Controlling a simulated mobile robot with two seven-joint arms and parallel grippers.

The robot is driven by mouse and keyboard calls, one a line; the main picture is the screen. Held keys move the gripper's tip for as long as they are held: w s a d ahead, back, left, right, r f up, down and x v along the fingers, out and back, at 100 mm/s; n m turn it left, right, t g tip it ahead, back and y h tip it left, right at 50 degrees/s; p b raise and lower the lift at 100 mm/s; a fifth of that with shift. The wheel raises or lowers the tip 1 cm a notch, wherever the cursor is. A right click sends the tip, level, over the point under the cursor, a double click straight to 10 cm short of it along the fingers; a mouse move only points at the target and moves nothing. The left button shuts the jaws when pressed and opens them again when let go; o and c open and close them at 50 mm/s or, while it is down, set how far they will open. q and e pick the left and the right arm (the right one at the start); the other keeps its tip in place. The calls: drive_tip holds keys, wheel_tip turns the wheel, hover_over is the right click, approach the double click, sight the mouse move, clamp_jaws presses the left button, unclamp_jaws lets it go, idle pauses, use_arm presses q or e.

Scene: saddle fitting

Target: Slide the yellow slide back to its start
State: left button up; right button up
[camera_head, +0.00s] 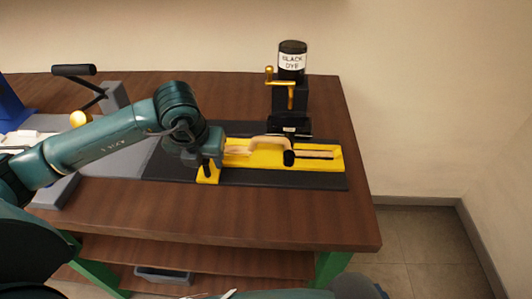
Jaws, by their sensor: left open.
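The yellow slide (318,163) lies along a black base plate (280,182) on the right part of the table. A tan, curved, handle-like piece (272,142) and a black knob (289,158) are on it. My left gripper (208,166) is open and points down at the slide's left end. A small yellow piece (208,177) shows just below its fingers; I cannot tell whether they touch it. The gripper and wrist hide the slide's left end. My right gripper is not in view.
A bottle labelled black dye (292,62) stands on a dark stand with a brass lever (280,84) behind the slide. A grey fixture with a black-handled lever (74,71) is at the left. The wooden table (270,222) is clear in front of the base plate.

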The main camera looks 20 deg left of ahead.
use_arm(q)
drive_tip(key=c, duration=0.7)
drive_tip(key=shift+a, duration=0.4)
drive_tip(key=shift+s+a+b, duration=0.25)
drive_tip(key=shift+a+b, duration=0.15)
drive_tip(key=shift+a, duration=0.15)
